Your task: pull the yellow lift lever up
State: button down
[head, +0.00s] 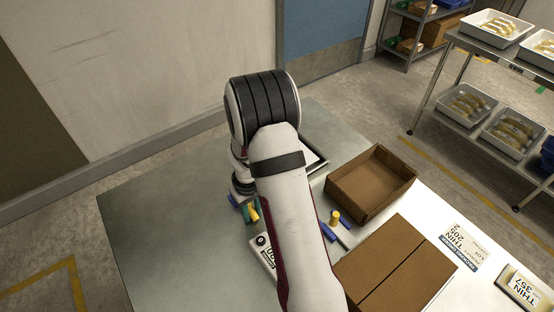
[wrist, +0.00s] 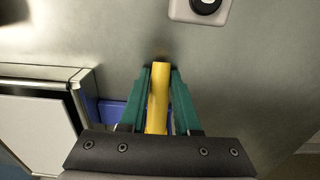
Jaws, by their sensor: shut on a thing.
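The yellow lift lever (wrist: 158,98) is a slim yellow bar in the middle of the wrist view. My gripper (wrist: 159,74) is shut on it, with one green finger along each side. In the head view, my gripper (head: 249,212) shows as a bit of green left of my arm, beside a bit of yellow. The lever's base and most of the grip are hidden there by my arm. I cannot tell how far the lever is raised.
A pale box with a black round knob (wrist: 205,4) stands near the fingertips. An open carton (head: 372,185) and a brown box (head: 395,265) stand right of my arm. The table's left part is clear.

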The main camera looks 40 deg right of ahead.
jog(key=shift+r, duration=2.5)
jog(key=c, duration=1.1)
grip_release()
jog(key=shift+r, duration=0.15)
jog(key=o, duration=1.1)
notch_tip(320, 180, up, 7)
